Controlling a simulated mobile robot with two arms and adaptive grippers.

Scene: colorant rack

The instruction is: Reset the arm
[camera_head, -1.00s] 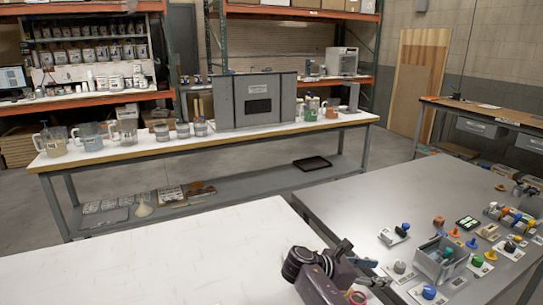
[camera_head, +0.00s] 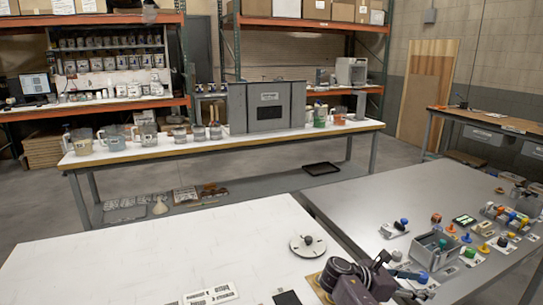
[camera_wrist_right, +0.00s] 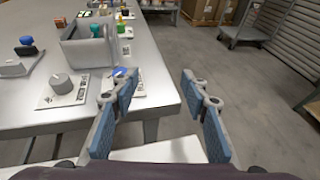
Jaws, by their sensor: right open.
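My right gripper (camera_head: 405,278) is at the near edge of the grey metal table, low in the head view, and partly cut by my own dark wrist. In the right wrist view its two blue-padded fingers (camera_wrist_right: 154,90) stand wide apart with nothing between them. The fingers point over the table edge and the floor. My left gripper is not in view. No task object is named apart from the arm.
On the grey table, a metal bin (camera_head: 434,250), a blue knob (camera_head: 423,277) and several coloured knobs stand close to my right gripper. A white table (camera_head: 170,270) is in front, with a round grey disc (camera_head: 308,246). A bench (camera_head: 240,146) with jugs stands behind.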

